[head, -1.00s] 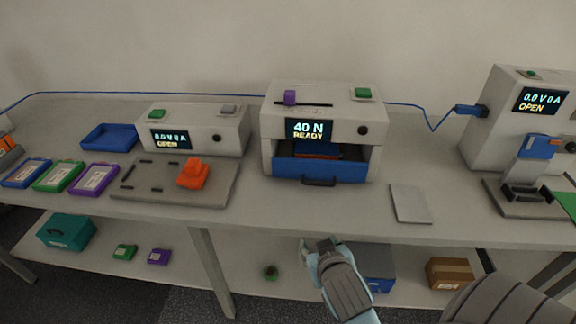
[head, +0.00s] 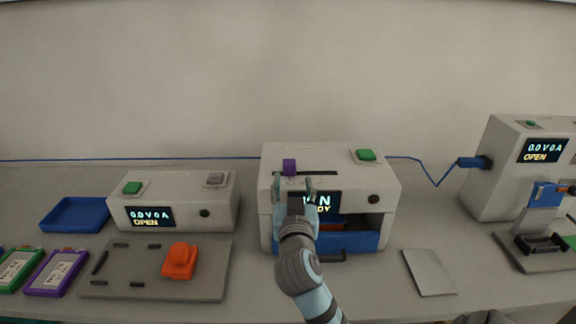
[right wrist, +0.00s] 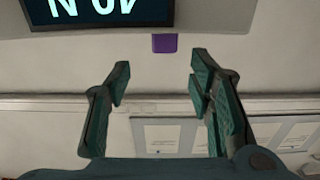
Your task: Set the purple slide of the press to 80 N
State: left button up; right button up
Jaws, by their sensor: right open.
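The press (head: 385,188) is a pale box with a dark slot in its top. Its purple slide (head: 289,166) stands near the left end of the slot. The slide also shows as a purple block in the right wrist view (right wrist: 165,43). My right gripper (head: 293,182) is open in front of the press, fingers pointing at the slide, and looks empty. In the right wrist view the slide lies beyond the gap between the fingertips (right wrist: 160,75), apart from them. The press display (head: 322,202) is partly hidden by my gripper; the wrist view shows it upside down, reading 40 N (right wrist: 97,10).
A green button (head: 366,155) sits right of the slot, and a dark knob (head: 373,199) is on the front. The blue drawer (head: 365,241) is below. A cycler (head: 185,195) stands left, another (head: 500,175) right. A grey plate (head: 428,272) lies on the bench.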

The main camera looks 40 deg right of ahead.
aim_at(290, 168)
jog(key=w+d, duration=0.1)
jog(key=w+d+r, duration=0.1)
jog(key=shift+d, duration=0.3)
jog(key=shift+w+d+f, duration=0.15)
jog(key=shift+w+d, duration=0.05)
jog(key=shift+w, duration=0.4)
jog(key=shift+w+d+f, duration=0.15)
jog(key=shift+w+d, duration=0.05)
jog(key=shift+w, duration=0.4)
jog(key=w, duration=0.2)
jog(key=w+d+f, duration=0.1)
jog(key=shift+w+d+f, duration=0.1)
jog(key=shift+w, duration=0.25)
jog(key=shift+s, duration=0.25)
jog(key=shift+s+r, duration=0.3)
jog(key=shift+s, duration=0.2)
jog(key=shift+c, duration=0.8)
jog(key=c, duration=0.3)
jog(key=shift+w, duration=0.15)
jog(key=c, duration=0.3)
pick_arm(q)
jog(key=shift+s+r, duration=0.15)
jog(key=shift+r, duration=0.1)
pick_arm(e)
grip_shut()
